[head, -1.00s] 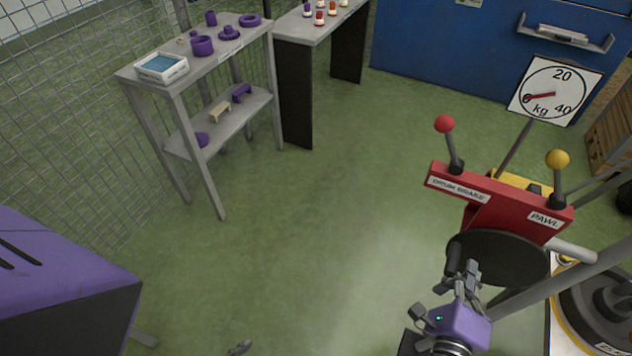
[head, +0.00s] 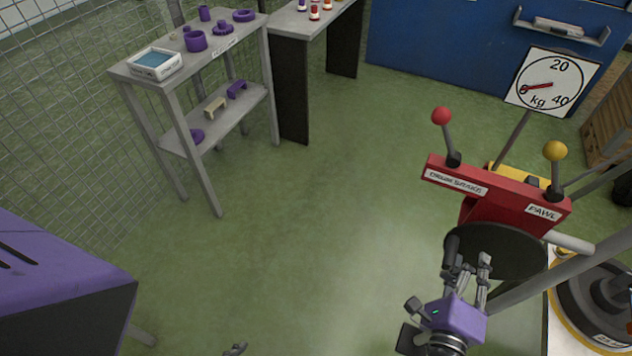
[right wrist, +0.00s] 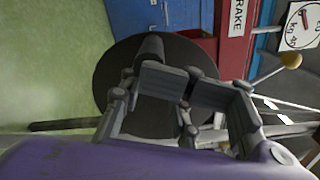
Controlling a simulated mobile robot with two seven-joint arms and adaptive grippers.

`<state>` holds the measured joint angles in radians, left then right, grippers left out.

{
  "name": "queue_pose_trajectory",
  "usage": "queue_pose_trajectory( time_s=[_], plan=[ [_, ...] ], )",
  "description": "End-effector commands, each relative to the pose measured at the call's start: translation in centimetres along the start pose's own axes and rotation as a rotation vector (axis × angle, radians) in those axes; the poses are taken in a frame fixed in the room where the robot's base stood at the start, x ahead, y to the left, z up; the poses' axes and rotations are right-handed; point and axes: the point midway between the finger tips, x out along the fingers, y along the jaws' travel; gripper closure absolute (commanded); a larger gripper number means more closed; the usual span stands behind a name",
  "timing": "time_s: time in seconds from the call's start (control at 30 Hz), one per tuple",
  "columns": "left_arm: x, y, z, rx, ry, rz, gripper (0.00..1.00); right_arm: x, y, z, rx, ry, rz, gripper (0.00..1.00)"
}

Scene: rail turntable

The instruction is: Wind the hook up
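A red winch housing (head: 505,207) carries a red-knobbed lever (head: 447,135) at the drum brake label and a yellow-knobbed lever (head: 555,168) at the pawl label. On its near side is a dark round disc (head: 505,250) with a black crank handle (head: 452,247). My right gripper (head: 468,268) is open beside the handle, its fingers spread. In the right wrist view the handle (right wrist: 150,47) shows just beyond one finger pad; contact is unclear. Only a grey tip, apparently my left gripper (head: 236,348), shows at the bottom edge. I cannot see the hook.
A kg dial (head: 552,82) stands behind the winch, its needle near 0. A round dark turntable part (head: 598,300) is at right. A grey shelf (head: 215,130) with purple parts stands at left, and a purple-topped box (head: 60,265) at lower left. The middle floor is clear.

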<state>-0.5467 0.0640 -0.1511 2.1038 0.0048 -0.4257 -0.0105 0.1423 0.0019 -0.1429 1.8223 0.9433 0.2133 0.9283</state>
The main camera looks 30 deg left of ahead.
Motion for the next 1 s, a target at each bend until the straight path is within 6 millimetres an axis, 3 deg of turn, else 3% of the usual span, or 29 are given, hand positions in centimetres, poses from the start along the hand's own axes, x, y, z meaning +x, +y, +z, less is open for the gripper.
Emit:
queue_pose_trajectory(
  time_s=[0.1, 0.43, 1.0],
  plan=[
    [-0.3, -0.1, 0.5, -0.001, -0.009, -0.002, 0.60, 0.0, -0.1, 0.0, 0.000, 0.000, -0.001, 0.53],
    [-0.9, -0.4, 1.9, -0.003, -0.034, -0.008, 0.60, -0.2, 0.1, 0.0, -0.001, 0.000, 0.001, 0.53],
    [-0.6, -0.3, 2.3, -0.003, -0.038, -0.007, 0.60, -4.7, 0.1, -0.1, 0.000, 0.000, 0.002, 0.53]
  ],
)
